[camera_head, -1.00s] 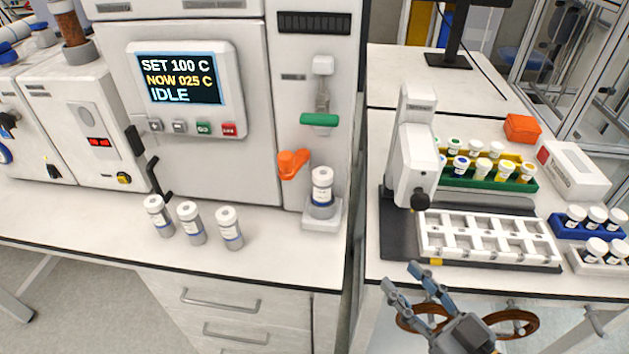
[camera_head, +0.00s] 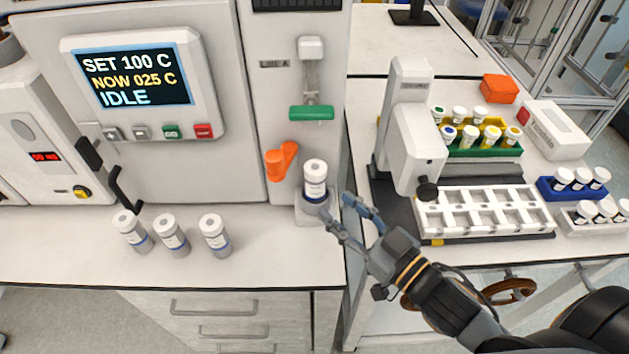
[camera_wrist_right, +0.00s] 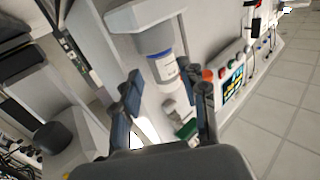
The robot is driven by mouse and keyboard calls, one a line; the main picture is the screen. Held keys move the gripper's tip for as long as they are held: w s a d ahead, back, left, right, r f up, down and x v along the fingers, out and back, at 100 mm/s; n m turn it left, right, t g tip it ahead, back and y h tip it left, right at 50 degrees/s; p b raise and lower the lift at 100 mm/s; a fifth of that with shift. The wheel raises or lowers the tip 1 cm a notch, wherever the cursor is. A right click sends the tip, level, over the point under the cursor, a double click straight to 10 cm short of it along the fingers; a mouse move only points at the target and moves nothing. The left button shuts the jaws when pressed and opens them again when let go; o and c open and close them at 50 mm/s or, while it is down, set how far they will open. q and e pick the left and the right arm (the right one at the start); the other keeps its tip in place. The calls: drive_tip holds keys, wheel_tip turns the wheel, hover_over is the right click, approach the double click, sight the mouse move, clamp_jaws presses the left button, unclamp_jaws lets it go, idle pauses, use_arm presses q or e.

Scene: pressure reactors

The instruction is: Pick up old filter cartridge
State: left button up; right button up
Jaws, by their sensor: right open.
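The old filter cartridge (camera_head: 315,181) is a white-capped grey and white cylinder with a dark blue band. My left gripper is out of view.
Three similar cartridges (camera_head: 171,235) stand on the bench to the left. The orange lever (camera_head: 281,160) and green handle (camera_head: 311,113) are close above the holder. A white slotted tray (camera_head: 486,212) and vial racks fill the right table. A gap separates the two benches.

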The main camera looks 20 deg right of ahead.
sight(323, 193)
drive_tip(key=shift+x, duration=1.15)
drive_tip(key=p+x, duration=0.1)
drive_tip(key=x, duration=0.3)
drive_tip(key=shift+r, duration=0.1)
drive_tip(key=shift+w+a, duration=0.3)
drive_tip(key=shift+w, duration=0.25)
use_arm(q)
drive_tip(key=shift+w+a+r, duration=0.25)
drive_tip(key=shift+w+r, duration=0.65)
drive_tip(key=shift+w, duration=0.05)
use_arm(e)
drive_tip(key=shift+c, duration=0.3)
clamp_jaws()
